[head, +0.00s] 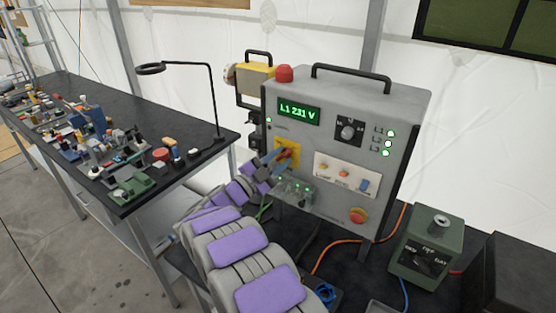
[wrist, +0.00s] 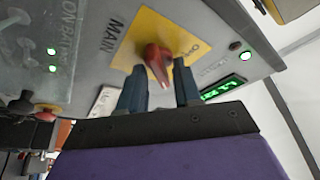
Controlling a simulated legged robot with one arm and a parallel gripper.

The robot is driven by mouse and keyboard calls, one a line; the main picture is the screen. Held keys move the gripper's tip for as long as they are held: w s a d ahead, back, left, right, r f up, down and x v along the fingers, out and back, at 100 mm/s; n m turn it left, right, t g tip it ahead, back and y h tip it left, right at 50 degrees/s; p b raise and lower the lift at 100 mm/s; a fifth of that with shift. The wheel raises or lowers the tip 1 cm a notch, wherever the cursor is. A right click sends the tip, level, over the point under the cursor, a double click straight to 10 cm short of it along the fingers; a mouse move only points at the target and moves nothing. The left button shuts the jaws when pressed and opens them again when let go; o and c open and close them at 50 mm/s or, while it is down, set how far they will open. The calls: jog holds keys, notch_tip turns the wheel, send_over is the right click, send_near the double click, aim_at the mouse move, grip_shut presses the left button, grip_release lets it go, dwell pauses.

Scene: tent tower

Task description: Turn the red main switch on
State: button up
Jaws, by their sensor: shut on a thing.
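The red main switch (wrist: 156,57) is a rotary handle on a yellow plate (wrist: 180,33) marked MAIN, on the grey panel's face. In the wrist view my gripper (wrist: 158,68) has one blue-grey finger on each side of the handle and is shut on it. The handle's exact angle is hard to read. The grey control box (head: 408,110) shows "L1 231 V" on its green display (head: 298,112), and several green lamps are lit.
A green box (head: 425,245) stands to the right.

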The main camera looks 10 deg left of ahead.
jog(key=shift+f, duration=0.15)
jog(key=o, duration=0.7)
jog(key=shift+c, duration=0.2)
jog(key=shift+s+a, duration=0.1)
jog(key=p+v, duration=0.2)
jog(key=v, duration=1.5)
jog(key=shift+p, duration=0.3)
jog(key=shift+f, duration=0.1)
